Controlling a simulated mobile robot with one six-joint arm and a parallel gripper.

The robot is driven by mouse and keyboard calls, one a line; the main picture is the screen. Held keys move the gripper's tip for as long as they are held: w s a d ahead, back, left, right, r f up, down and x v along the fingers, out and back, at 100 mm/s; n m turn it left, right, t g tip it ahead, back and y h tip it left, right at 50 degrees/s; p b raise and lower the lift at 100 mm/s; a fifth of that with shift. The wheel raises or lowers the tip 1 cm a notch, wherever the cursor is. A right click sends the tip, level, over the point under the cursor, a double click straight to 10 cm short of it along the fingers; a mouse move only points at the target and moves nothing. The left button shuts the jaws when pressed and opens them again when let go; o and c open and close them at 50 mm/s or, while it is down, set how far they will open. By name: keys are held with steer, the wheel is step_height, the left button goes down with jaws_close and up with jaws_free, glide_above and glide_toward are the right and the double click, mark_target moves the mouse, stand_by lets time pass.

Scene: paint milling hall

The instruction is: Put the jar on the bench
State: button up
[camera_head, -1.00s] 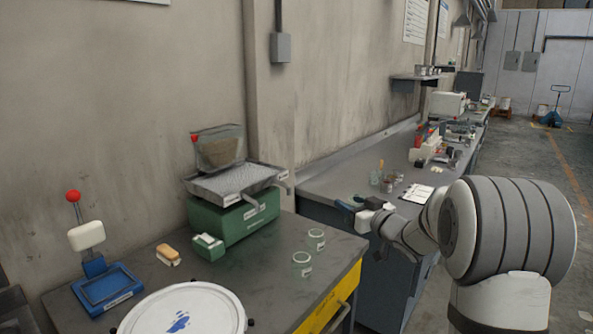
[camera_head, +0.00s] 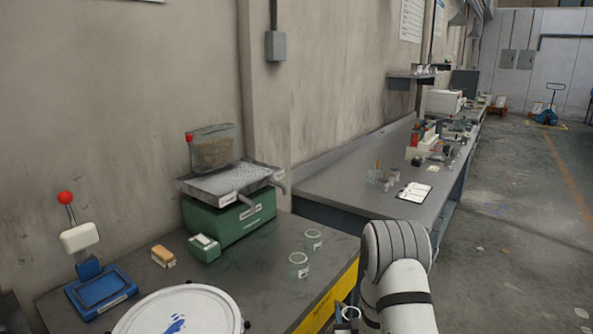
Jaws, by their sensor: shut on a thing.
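The bench is the long grey-topped workbench (camera_head: 330,183) along the wall, from the middle to the back right. My gripper (camera_head: 345,318) is low in the picture, at the front right corner of the near table and short of the bench. It is mostly hidden by my arm and the bottom edge of the frame. A small jar with a pale round rim (camera_head: 351,312) shows at my gripper, which is shut on it. Its body is hardly visible. Two similar greenish jars, one farther back (camera_head: 312,239) and one nearer (camera_head: 298,265), stand upright on the near table.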

steer(key=f, duration=0.1)
steer(key=f+b, duration=0.1)
steer(key=f, duration=0.1)
steer(key=shift+s+f+h+b, duration=0.25)
steer(key=shift+s+h+b, duration=0.05)
steer(key=shift+s+b, duration=0.05)
steer(key=s, duration=0.1)
steer(key=s+r, duration=0.1)
steer(key=s, duration=0.1)
steer(key=s+r, duration=0.1)
steer(key=shift+s+r, duration=0.2)
steer(key=shift+s, duration=0.15)
steer(key=shift+d, duration=0.15)
